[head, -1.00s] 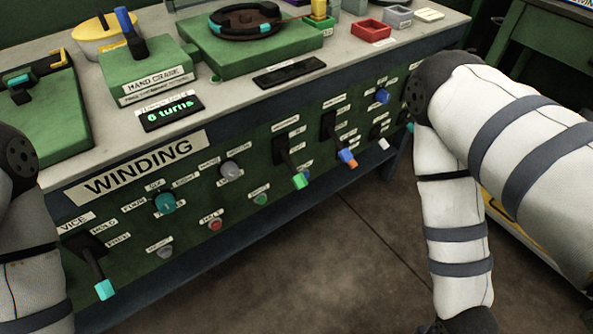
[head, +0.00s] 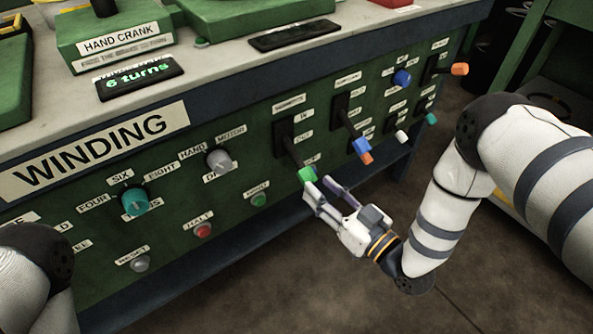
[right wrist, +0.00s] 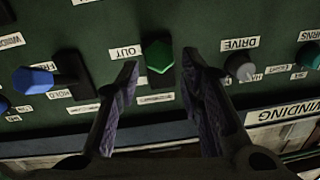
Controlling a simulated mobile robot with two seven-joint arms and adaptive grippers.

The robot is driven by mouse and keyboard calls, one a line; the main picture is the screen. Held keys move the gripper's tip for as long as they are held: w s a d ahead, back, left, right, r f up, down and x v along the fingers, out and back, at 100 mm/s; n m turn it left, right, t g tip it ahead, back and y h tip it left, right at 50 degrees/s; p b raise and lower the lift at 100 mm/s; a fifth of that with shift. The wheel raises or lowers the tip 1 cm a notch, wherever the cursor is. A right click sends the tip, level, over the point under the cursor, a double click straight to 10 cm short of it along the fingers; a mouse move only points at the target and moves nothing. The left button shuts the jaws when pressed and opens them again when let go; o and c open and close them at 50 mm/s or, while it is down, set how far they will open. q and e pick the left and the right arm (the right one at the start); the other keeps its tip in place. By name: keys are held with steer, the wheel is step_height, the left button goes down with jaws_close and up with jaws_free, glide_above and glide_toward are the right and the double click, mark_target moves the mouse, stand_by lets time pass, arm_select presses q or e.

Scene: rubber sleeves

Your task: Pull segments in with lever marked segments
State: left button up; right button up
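The lever with the green tip (head: 307,174) sticks out and down from a black slot on the green panel front. The small label above its slot appears to read segments, with IN and OUT labels to its right. My right gripper (head: 318,186) is open just in front of the green tip, its fingers pointing at the panel. In the right wrist view the green tip (right wrist: 158,55) lies between the two spread fingers (right wrist: 160,70), with no clear contact. My left arm shows at the lower left; its gripper is out of view.
To the left are a grey knob (head: 219,159), a teal knob (head: 134,201), a red button (head: 203,230) and a green button (head: 259,199). The floor in front is clear.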

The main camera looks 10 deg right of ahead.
mark_target(297, 165)
steer(key=x, duration=0.8)
steer(key=shift+w+a+b, duration=0.2)
steer(key=shift+w+b, duration=0.1)
steer(key=shift+b, duration=0.1)
steer(key=shift+f, duration=0.15)
jaws_close()
